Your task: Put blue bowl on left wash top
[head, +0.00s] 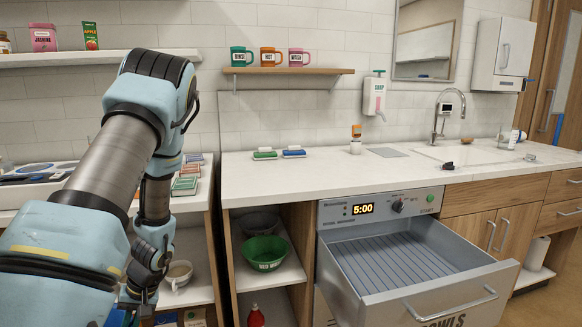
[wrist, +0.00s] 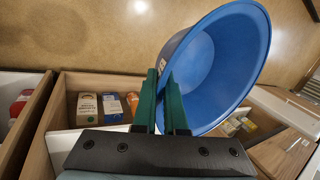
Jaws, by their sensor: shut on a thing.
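The blue bowl (wrist: 225,75) is large in the wrist view, tipped on its side with its open side facing right. My gripper (wrist: 168,85) is shut on the bowl's wall, its green fingers at the bowl's left side. The bowl does not show in the head view, where my arm reaches down at the left and the gripper is at or below the bottom edge. The white wash top (head: 330,178) runs along the wall in the head view, with a sink (head: 470,155) at its right. No label shows which part is the left wash top.
Green and blue brushes (head: 280,153) lie on the counter's left part; bare counter lies in front. An open steel drawer (head: 410,262) juts out below. A green bowl (head: 264,253) stands on a shelf under the counter. Coloured mugs (head: 268,57) stand on a wall shelf.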

